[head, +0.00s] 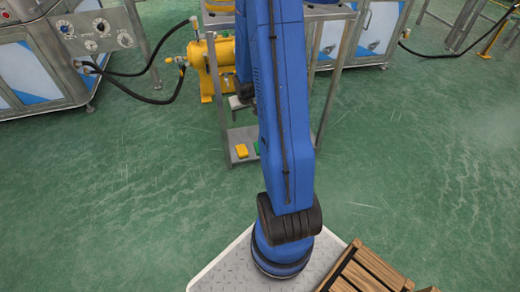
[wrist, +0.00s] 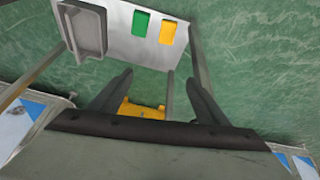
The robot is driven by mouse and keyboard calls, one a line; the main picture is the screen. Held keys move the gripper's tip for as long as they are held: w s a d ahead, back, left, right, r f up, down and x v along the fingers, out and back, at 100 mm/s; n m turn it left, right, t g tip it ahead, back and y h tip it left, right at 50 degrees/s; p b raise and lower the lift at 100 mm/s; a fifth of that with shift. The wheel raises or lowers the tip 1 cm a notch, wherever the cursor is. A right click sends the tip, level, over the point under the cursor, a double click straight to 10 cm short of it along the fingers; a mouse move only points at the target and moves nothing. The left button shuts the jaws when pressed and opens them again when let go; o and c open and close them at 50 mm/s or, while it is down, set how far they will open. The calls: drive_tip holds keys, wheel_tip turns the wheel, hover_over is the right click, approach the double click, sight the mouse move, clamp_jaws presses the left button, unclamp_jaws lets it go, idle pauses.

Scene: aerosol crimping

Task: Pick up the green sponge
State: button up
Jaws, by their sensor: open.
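The green sponge (wrist: 141,23) lies flat on a light grey shelf (wrist: 118,45), near the top of the wrist view. A yellow sponge (wrist: 167,31) lies just to its right. In the head view the green sponge (head: 257,147) is partly hidden behind my blue arm, with the yellow sponge (head: 242,151) to its left. My gripper (wrist: 158,76) is open and empty in the wrist view. Its two dark fingers are spread apart, and the green sponge shows beyond the fingertips, apart from them.
A grey tray (wrist: 85,28) stands left of the green sponge. Metal legs (wrist: 197,55) of the stand rise close by. A yellow machine (head: 213,65) with hoses is behind the stand. A wooden pallet (head: 366,272) is at the front right. Green floor lies clear on both sides.

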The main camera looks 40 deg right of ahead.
drive_tip(key=shift+m, duration=0.9)
drive_tip(key=d+f, duration=0.3)
drive_tip(key=f, duration=0.6)
drive_tip(key=d+f, duration=0.4)
drive_tip(key=f, duration=0.6)
drive_tip(key=d+f, duration=0.3)
drive_tip(key=f, duration=0.7)
drive_tip(key=shift+s+d, duration=0.15)
drive_tip(key=shift+d, duration=0.15)
drive_tip(key=shift+d+x, duration=0.2)
drive_tip(key=shift+x, duration=2.95)
drive_tip(key=shift+r, duration=0.1)
drive_tip(key=c, duration=1.2)
drive_tip(key=shift+r, duration=0.1)
wheel_tip(320, 180, up, 10)
